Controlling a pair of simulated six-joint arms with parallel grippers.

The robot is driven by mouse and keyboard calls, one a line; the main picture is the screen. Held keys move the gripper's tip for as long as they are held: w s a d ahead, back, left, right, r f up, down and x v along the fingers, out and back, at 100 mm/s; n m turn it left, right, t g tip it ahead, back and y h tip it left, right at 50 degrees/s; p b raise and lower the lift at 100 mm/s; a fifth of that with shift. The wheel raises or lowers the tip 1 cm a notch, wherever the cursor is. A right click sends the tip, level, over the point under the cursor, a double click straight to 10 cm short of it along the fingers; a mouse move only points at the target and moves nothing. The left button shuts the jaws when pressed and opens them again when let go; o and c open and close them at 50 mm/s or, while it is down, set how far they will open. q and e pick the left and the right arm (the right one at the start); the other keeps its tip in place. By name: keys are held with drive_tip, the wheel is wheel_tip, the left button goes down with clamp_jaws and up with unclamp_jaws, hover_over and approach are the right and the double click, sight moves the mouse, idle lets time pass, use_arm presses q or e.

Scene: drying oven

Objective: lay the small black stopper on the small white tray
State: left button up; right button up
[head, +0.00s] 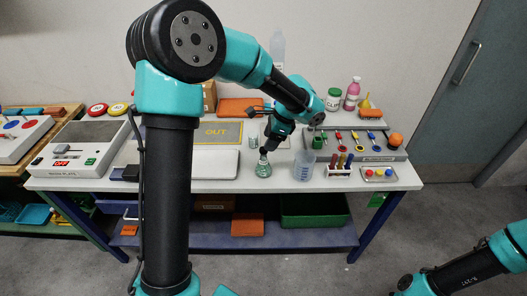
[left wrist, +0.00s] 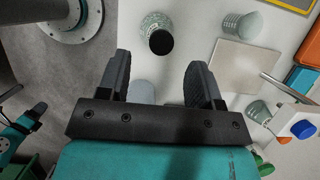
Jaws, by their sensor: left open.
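The small black stopper (left wrist: 160,41) shows in the left wrist view on top of the green-tinted flask (left wrist: 152,20). The flask (head: 263,169) also stands near the front edge of the bench in the head view. My left gripper (head: 267,148) is open and points down just over the flask. In the left wrist view its fingers (left wrist: 160,78) are apart with nothing held, and the stopper lies just ahead of the gap.
A test-tube rack (head: 339,172) and a beaker (head: 304,165) stand right of the flask. A small glass vessel (head: 253,141) is behind it. A large pale plate (head: 203,163) lies to the left. Bottles and spoons crowd the back right.

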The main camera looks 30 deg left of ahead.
sight(263, 152)
use_arm(q)
drive_tip(key=shift+f, duration=0.25)
drive_tip(key=x, duration=0.5)
drive_tip(key=shift+a, duration=0.15)
drive_tip(key=shift+c, duration=0.3)
drive_tip(key=c, duration=1)
drive_tip(key=shift+r, duration=0.2)
